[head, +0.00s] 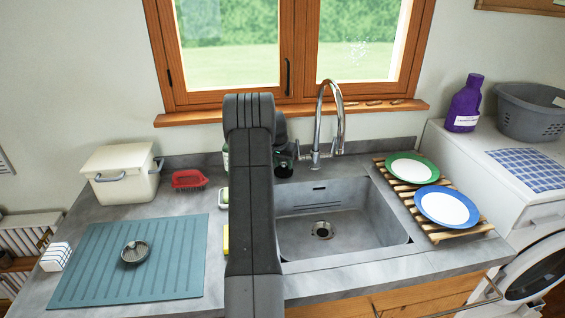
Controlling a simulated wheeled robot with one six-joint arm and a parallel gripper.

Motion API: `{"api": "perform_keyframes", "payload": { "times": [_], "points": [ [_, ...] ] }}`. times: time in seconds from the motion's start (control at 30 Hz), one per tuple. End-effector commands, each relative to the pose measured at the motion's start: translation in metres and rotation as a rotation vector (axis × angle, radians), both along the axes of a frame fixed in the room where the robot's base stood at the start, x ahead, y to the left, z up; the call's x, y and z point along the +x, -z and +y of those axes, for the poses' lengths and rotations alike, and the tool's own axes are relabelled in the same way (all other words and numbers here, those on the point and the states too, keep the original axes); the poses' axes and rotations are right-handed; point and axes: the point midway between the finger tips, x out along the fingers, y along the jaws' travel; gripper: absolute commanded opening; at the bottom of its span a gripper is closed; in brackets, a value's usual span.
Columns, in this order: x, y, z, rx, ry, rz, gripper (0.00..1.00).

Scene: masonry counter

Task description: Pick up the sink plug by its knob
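A small round metal piece (135,252) lies on the teal ribbed mat (182,270) on the left part of the counter. It has a light rim and a darker centre, and it looks like the sink plug or a strainer. Its knob is too small to make out clearly. The grey sink (362,240) is right of centre, with a round drain (322,229) in its floor. My dark arm stands upright across the middle and hides part of the counter and the sink's left edge. My gripper cannot be made out in this view.
A cream bin (122,180), a red brush (188,179) and a white block (56,257) stand around the mat. A tall tap (318,130) rises behind the sink. A wooden rack (440,232) with a green-rimmed plate (412,168) and a blue-rimmed plate (448,207) is at right.

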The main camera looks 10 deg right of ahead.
Motion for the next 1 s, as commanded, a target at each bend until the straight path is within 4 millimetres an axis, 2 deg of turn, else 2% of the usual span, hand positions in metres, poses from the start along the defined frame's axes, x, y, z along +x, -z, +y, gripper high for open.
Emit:
{"api": "perform_keyframes", "payload": {
  "times": [0.97,1.0],
  "points": [
    [0.0002,0.0007,-0.0002,0.000,0.000,0.000,0.38],
    [0.0002,0.0007,-0.0002,0.000,0.000,0.000,0.34]
  ]
}}
